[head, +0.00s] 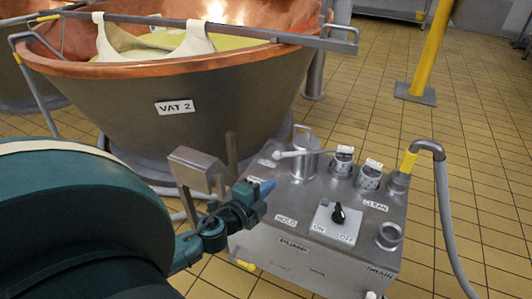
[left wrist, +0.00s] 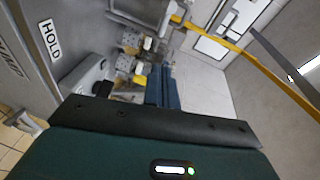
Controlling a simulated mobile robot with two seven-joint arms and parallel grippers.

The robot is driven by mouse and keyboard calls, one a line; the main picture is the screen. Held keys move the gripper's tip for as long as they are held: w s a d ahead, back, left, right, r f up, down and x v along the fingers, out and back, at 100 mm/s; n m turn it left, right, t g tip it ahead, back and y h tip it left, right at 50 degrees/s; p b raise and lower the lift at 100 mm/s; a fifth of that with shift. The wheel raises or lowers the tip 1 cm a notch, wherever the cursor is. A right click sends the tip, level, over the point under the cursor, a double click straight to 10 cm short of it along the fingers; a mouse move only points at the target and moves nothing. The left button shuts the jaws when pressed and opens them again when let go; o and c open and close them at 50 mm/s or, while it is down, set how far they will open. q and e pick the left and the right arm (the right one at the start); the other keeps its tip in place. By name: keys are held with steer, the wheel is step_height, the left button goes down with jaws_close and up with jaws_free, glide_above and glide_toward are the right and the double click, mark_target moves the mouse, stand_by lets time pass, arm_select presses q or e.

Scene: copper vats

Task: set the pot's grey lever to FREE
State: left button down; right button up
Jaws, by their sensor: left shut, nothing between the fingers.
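The pot (head: 303,164) is a grey metal cylinder with a lid and top handle, on the steel pump box (head: 335,253). A thin grey lever (head: 305,153) with a rounded end runs across the pot and points left in the head view. A small label (head: 267,163) sits near its left end, too small to read surely. The HOLD label (head: 286,220) is on the box's front left; it also shows in the left wrist view (left wrist: 50,38). My left gripper (head: 266,186) is shut and empty, left of the pot and apart from the lever. My right gripper is not in view.
A black ON/OFF knob (head: 338,213), several short pipe sockets and a grey hose (head: 446,215) with a yellow collar crowd the box's right side. VAT 2 (head: 210,112) stands behind. A yellow post (head: 430,50) rises at the back right. Tiled floor is clear on the right.

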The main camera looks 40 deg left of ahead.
arm_select(q)
glide_toward(282, 155)
steer(key=w+d, duration=0.5)
steer(key=w+a, duration=0.1)
steer(key=w+a+f+b, duration=0.1)
steer(key=w, duration=0.1)
steer(key=shift+a+f, duration=0.2)
steer(key=shift+a, duration=0.2)
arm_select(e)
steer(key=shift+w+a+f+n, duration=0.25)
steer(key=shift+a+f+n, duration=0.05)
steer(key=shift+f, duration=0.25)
arm_select(q)
steer(key=shift+w+a+b, duration=0.3)
steer(key=shift+a+b, duration=0.1)
steer(key=shift+a, duration=0.35)
steer(key=shift+w+a, duration=0.2)
steer(key=shift+a, duration=0.15)
steer(key=shift+a+r, duration=0.1)
steer(key=shift+a, duration=0.1)
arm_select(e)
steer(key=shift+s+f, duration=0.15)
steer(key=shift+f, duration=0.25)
